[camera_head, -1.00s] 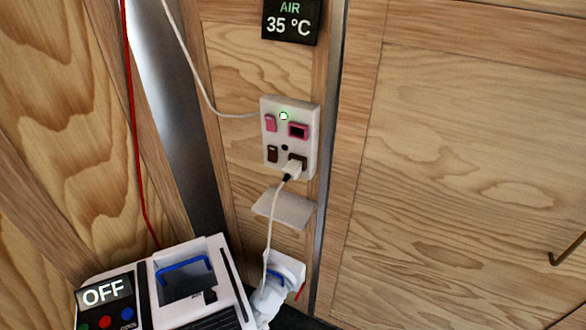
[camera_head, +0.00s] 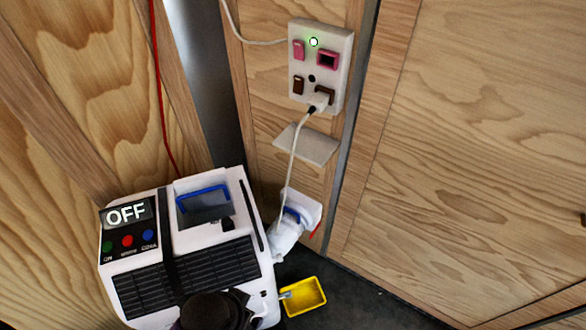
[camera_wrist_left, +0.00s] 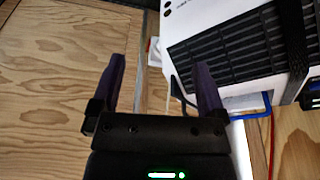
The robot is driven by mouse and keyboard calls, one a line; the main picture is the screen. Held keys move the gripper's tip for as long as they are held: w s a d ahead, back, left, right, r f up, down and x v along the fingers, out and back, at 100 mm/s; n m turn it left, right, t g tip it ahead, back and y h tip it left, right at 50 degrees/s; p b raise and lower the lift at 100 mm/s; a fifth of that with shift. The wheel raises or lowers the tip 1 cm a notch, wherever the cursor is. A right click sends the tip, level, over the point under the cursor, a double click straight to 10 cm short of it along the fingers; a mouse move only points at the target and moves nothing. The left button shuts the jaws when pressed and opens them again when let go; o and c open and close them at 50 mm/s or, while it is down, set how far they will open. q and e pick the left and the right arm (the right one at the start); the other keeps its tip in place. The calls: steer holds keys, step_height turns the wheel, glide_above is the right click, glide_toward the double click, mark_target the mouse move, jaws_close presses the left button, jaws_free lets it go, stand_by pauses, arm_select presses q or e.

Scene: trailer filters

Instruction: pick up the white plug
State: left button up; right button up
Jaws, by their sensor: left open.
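The plug cannot be made out in the left wrist view. My right gripper is in neither view.
The white appliance (camera_head: 155,204), with an OFF display, stands below and left of the panel. A yellow tray (camera_head: 304,296) lies on the dark floor beside it. A pale ledge (camera_head: 311,145) sits under the panel. Wooden walls and a red cable (camera_head: 160,95) are around.

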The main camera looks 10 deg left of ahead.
arm_select(q)
steer(key=w+d+r+t+h, duration=0.1)
steer(key=w+d+r+t, duration=0.15)
steer(key=w+r, duration=0.35)
steer(key=m+t+h, duration=0.2)
steer(key=t+h, duration=0.1)
steer(key=t, duration=0.5)
glide_toward(314, 109)
steer(key=w, duration=0.1)
steer(key=b+x, duration=0.7)
steer(key=x, duration=0.2)
steer(key=shift+w+d+f+b, duration=0.2)
steer(key=shift+w+b, duration=0.05)
steer(key=shift+b, duration=0.1)
steer(key=shift+w+r, duration=0.15)
steer(key=shift+w, duration=0.1)
steer(key=shift+r, duration=0.25)
steer(key=c, duration=0.8)
jaws_close()
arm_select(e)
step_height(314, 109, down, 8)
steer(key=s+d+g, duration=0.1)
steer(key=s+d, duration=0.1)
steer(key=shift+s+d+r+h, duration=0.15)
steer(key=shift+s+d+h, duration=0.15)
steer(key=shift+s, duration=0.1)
